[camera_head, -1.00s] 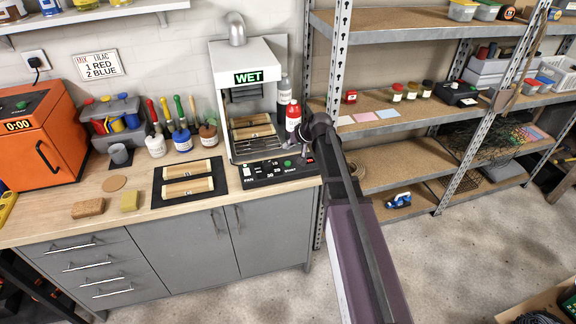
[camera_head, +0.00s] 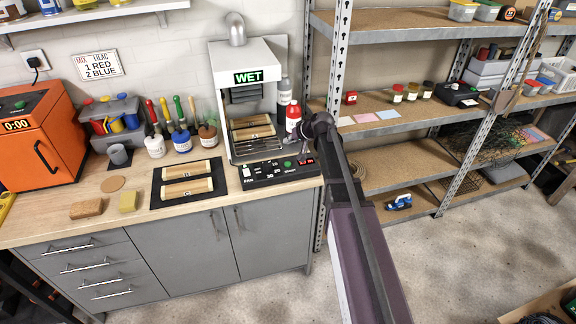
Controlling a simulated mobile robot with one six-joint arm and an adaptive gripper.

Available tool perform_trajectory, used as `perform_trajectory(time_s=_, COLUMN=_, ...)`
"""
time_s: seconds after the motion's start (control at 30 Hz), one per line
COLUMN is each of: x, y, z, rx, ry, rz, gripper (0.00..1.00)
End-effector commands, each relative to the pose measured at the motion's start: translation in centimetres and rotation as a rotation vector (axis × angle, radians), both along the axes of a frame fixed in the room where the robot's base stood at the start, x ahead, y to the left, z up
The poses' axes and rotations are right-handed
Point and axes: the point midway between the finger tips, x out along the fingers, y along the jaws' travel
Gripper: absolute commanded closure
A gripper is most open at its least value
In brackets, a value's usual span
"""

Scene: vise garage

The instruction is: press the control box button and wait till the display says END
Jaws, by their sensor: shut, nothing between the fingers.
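The control box (camera_head: 262,180) is a black panel on the bench's right end, in front of the white booth (camera_head: 218,80). It has several small buttons and white lettering, a green button (camera_head: 287,164) and a small red-lit readout (camera_head: 306,162) too small to read. The booth's sign (camera_head: 248,78) reads WET in green. My gripper (camera_head: 303,154) is shut and empty, just above the panel's right side near the readout. I cannot tell whether it touches the panel. Inside the booth, wooden pieces (camera_head: 252,132) lie on a rack.
A black mat (camera_head: 158,200) with two wooden pieces lies left of the panel. An orange oven (camera_head: 60,150) reading 0:00 stands far left. A metal shelf (camera_head: 390,130) stands to the right.

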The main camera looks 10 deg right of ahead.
Motion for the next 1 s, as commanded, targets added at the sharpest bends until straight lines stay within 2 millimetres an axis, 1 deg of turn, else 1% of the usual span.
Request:
perform_trajectory(time_s=0.03, x=0.0, y=0.0, z=-0.7, rx=0.000, ry=0.000, rz=0.000, gripper=1.00)
perform_trajectory(time_s=0.7, x=0.0, y=-0.1, z=-6.3, rx=0.000, ry=0.001, rz=-0.001, gripper=1.00)
perform_trajectory(time_s=1.0, x=0.0, y=-0.1, z=-7.7, rx=0.000, ry=0.001, rz=-0.001, gripper=1.00)
